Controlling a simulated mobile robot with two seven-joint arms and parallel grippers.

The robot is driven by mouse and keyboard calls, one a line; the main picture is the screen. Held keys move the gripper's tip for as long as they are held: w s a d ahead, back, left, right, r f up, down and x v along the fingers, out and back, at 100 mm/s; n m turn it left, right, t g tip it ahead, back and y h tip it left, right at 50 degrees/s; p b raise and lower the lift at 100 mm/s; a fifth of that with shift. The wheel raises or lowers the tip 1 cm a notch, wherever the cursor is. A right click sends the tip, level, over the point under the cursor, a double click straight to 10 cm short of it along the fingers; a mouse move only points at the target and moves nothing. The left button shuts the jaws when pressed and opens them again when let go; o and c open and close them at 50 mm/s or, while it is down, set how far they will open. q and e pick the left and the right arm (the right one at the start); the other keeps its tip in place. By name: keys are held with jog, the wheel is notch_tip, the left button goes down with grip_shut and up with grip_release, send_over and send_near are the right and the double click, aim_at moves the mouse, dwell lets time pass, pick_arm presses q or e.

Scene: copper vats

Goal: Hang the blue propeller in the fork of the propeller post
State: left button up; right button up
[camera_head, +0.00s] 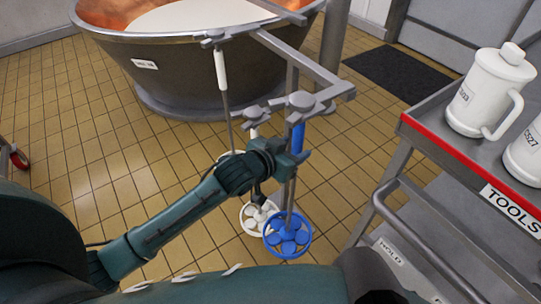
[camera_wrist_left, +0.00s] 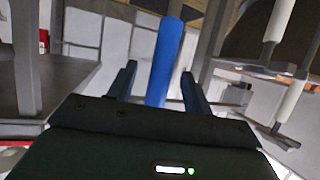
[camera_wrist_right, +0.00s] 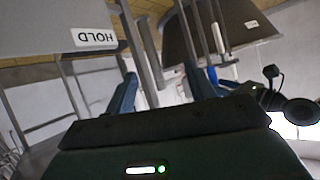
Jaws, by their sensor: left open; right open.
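The blue propeller has a blue sleeve (camera_head: 298,138) and a round blue disc (camera_head: 288,235) low near the floor. It stands about upright, with a grey knob (camera_head: 302,100) at its top beside the grey forked arm (camera_head: 335,91) of the propeller post. I cannot tell whether the knob rests in the fork. My left gripper (camera_head: 298,158) is open at the blue sleeve. In the left wrist view the sleeve (camera_wrist_left: 165,60) shows between the spread fingers; contact is unclear. My right gripper (camera_wrist_right: 161,76) is open and empty, outside the head view.
White-sleeved propellers (camera_head: 220,70) hang at the post's other arms, close to my left arm. A copper vat (camera_head: 190,70) stands behind. A red-edged tool cart (camera_head: 455,150) with white jugs (camera_head: 490,92) is at the right. Tiled floor lies open at left.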

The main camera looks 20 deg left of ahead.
pick_arm(q)
jog(key=v, duration=1.1)
jog(key=s+f+n+g+y+p, duration=0.1)
jog(key=s+f+p, duration=0.5)
jog(key=s+f, duration=0.4)
jog(key=shift+s+n+g+y+p, duration=0.3)
jog(key=shift+s+g+y+p, duration=0.1)
jog(key=shift+s, duration=0.75)
pick_arm(e)
jog(key=shift+s+d+r+g+h, duration=0.15)
jog(key=shift+d+r+h, duration=0.15)
jog(key=shift+d+r, duration=0.25)
jog(key=shift+s+d+r+g+h, duration=0.15)
jog(key=shift+d+r+h, duration=0.2)
jog(key=shift+r, duration=0.35)
pick_arm(q)
jog(key=shift+f, duration=0.1)
pick_arm(e)
jog(key=shift+w+r, duration=0.1)
